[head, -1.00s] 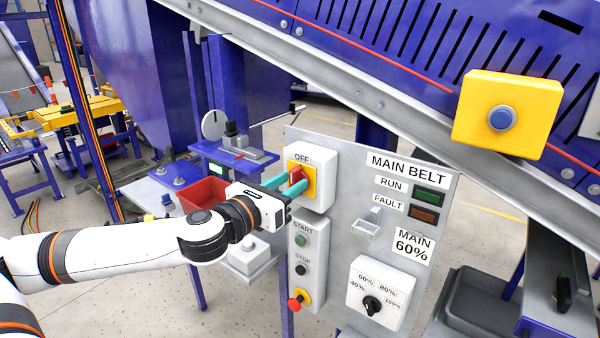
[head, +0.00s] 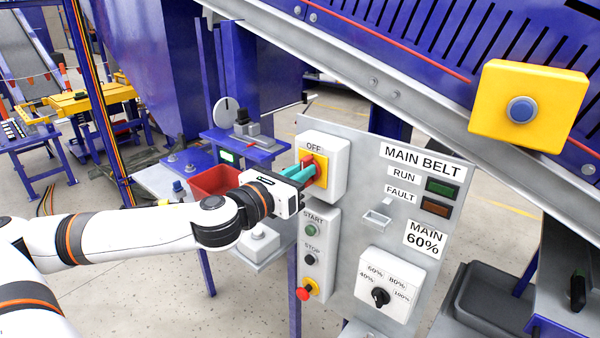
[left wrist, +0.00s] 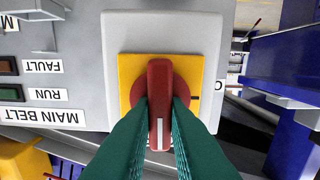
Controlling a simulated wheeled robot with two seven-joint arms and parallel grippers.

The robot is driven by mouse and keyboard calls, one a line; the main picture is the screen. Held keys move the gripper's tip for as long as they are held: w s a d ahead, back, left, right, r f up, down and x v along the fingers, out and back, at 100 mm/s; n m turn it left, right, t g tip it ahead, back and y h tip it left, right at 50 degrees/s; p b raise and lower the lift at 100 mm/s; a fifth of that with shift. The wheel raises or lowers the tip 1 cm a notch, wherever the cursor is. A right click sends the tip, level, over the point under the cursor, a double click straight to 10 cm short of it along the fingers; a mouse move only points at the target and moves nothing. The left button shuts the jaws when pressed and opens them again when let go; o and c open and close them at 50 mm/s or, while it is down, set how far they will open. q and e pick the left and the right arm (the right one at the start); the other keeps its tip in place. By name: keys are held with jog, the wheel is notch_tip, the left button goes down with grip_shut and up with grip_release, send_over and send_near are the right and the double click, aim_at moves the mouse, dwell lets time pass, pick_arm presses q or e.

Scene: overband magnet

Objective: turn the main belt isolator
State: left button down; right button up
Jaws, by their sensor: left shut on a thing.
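The main belt isolator is a light grey box (head: 340,158) with a yellow plate (left wrist: 129,68) and a red handle (left wrist: 160,75), high on the grey control panel. In the head view "OFF" is printed above the plate. My left gripper (head: 307,171) is shut on the red handle, one teal finger on each side. In the left wrist view the fingers (left wrist: 160,112) press on the handle's sides. The handle stands upright in that picture, its white mark toward the bottom. A black tick shows on the plate's right. My right gripper is in neither view.
Below the isolator is a start/stop box (head: 317,255) with a red knob (head: 304,293). A speed selector (head: 385,287) and RUN and FAULT lamps sit on the panel's right. A yellow box with a blue button (head: 522,110) is at upper right. A red bin (head: 214,181) stands behind my arm.

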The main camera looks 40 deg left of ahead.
pick_arm(q)
jog(key=shift+f, duration=0.1)
jog(key=shift+a+f+n+b, duration=0.1)
jog(key=shift+n+b, duration=0.4)
jog(key=shift+n, duration=2.35)
jog(key=shift+a+f+n+b, duration=0.15)
jog(key=shift+n+b, duration=0.4)
jog(key=shift+n, duration=2.35)
jog(key=shift+a+r+n+b, duration=0.1)
jog(key=shift+n+b, duration=0.4)
jog(key=shift+n, duration=2.35)
jog(key=shift+f, duration=0.1)
jog(key=shift+n, duration=0.3)
jog(key=c, duration=1.4)
grip_release()
jog(key=shift+w+d, duration=0.1)
jog(key=shift+w, duration=0.05)
jog(key=shift+c, duration=0.2)
